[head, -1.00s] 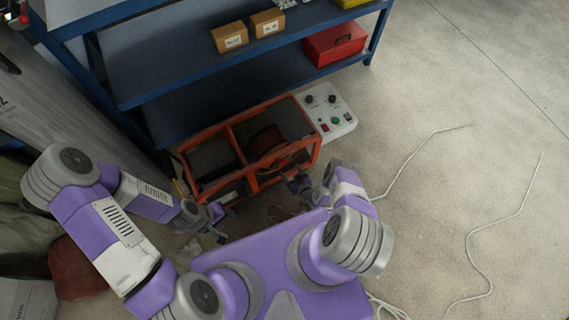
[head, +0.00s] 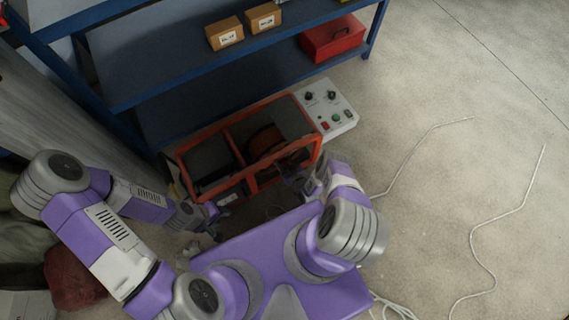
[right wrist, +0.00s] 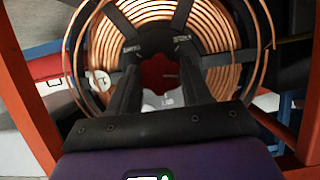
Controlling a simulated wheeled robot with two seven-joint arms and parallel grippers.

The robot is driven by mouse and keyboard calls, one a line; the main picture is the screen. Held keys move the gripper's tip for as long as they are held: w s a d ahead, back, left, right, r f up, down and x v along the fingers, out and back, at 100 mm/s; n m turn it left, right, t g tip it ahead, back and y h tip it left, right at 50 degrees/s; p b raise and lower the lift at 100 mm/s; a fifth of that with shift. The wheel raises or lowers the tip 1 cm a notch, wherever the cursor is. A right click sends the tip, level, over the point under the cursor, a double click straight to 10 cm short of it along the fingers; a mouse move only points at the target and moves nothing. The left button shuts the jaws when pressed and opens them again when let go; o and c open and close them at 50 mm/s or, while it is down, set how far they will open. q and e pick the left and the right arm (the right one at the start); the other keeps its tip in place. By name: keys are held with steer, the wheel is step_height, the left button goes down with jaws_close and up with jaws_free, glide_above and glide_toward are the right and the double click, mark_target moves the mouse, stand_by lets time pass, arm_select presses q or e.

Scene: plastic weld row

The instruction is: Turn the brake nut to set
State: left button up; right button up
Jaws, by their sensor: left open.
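The red brake nut (right wrist: 160,74) shows at the hub of a copper wire spool (right wrist: 218,35) in the right wrist view. The spool also shows in the head view (head: 265,140), inside an orange frame (head: 310,150). My right gripper (right wrist: 161,66) points at the hub with its dark fingers apart, one on each side of the nut. I cannot tell whether they touch it. In the head view my right gripper (head: 292,178) is at the frame's near right side, partly hidden. My left gripper (head: 217,212) is open and empty near the frame's front left corner.
A white control box (head: 328,108) with knobs and buttons adjoins the frame's right side. A blue shelf (head: 180,60) with cardboard boxes (head: 225,35) and a red case (head: 332,38) stands behind. A pale cable lies on the clear floor at right.

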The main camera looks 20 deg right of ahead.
steer(key=shift+c, duration=1.4)
steer(key=shift+d+m+y, duration=0.15)
steer(key=shift+m+y, duration=0.85)
steer(key=shift+m, duration=0.4)
steer(key=shift+w, duration=0.1)
steer(key=o, duration=1)
steer(key=shift+o, duration=0.2)
